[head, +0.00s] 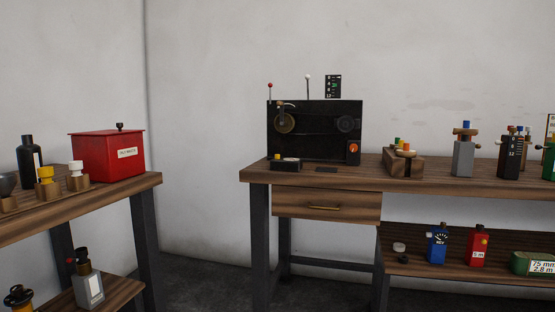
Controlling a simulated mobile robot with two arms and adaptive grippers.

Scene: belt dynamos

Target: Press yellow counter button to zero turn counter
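A small yellow button (277,156) shows at the left end of a low black counter box (291,163). The box sits at the front left of the workbench (258,175), before a large black machine (316,119). The machine has a brass wheel on its left face, a dark wheel on its right, and an orange-red knob (353,148) low at the right. The counter's digits are too small to read. Neither of my grippers is in view.
A second table (150,180) at the left bears a red box (107,155), a dark bottle (31,163) and small knobbed pieces. A drawer (326,206) is shut under the workbench. Several devices stand along its right side. A lower shelf (405,240) holds more. Floor between the tables is open.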

